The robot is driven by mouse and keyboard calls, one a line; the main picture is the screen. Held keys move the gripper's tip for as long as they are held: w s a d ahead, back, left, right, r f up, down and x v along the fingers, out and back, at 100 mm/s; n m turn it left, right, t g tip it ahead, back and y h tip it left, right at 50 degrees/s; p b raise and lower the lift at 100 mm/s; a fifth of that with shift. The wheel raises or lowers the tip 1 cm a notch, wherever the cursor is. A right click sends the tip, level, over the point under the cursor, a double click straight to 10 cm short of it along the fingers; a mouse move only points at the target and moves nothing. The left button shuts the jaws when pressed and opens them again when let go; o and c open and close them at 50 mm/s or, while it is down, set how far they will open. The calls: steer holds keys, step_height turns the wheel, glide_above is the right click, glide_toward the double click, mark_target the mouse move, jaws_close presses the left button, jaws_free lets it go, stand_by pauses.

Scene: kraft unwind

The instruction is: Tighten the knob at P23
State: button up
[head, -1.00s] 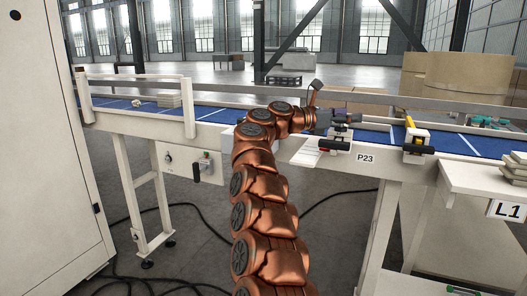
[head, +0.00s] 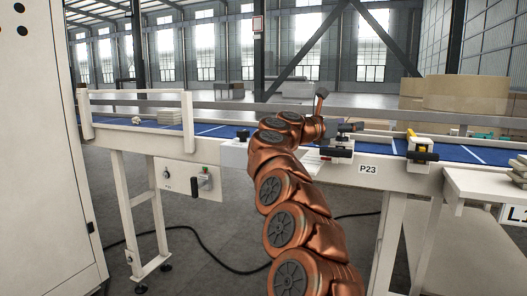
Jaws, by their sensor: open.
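The P23 label (head: 368,170) is on the front rail of the conveyor. Just left of it, a bracket with a black knob (head: 337,153) is fixed at the rail edge. My gripper (head: 352,128) is at the end of my copper-coloured arm, just above and behind that knob in the picture. It looks empty. Its fingers are small, dark and partly lost against the bracket, so I cannot tell whether they touch it.
A similar bracket with a yellow part and black knob (head: 422,156) is right of P23. The blue conveyor belt (head: 212,130) runs behind the rail. A control box with a switch (head: 203,181) hangs lower left. A white cabinet (head: 45,160) stands at far left.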

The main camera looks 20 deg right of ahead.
steer(key=shift+w+f+n+t+y+b, duration=0.15)
steer(key=shift+n+t+y+b, duration=0.25)
steer(key=shift+n+t+b, duration=0.6)
steer(key=shift+t+b, duration=0.4)
steer(key=shift+t, duration=0.1)
steer(key=shift+w+a+n+t+y+b, duration=0.15)
steer(key=shift+n+t+y+b, duration=0.65)
steer(key=shift+t, duration=0.6)
steer(key=shift+w+r+n+t+y+p, duration=0.1)
steer(key=shift+r+n+t+y+p, duration=0.1)
steer(key=shift+n+t+y, duration=0.55)
steer(key=shift+r+n+t+y+p, duration=0.1)
steer(key=shift+n+t+y+p, duration=0.05)
steer(key=shift+n+t+y, duration=0.55)
steer(key=n+t+y+p, duration=0.1)
steer(key=y, duration=0.1)
steer(key=n+t+y+p, duration=0.2)
steer(key=shift+w+a+n, duration=0.2)
steer(key=shift+n, duration=0.05)
steer(key=n+y+p, duration=0.1)
steer(key=n+t+y+p, duration=0.1)
steer(key=y+p, duration=0.1)
steer(key=shift+w+a+t, duration=0.1)
steer(key=shift+a+t, duration=0.1)
steer(key=shift+t, duration=0.05)
steer(key=shift+f+n+y+p, duration=0.15)
steer(key=shift+n+y+p, duration=0.15)
steer(key=shift+y+p, duration=0.15)
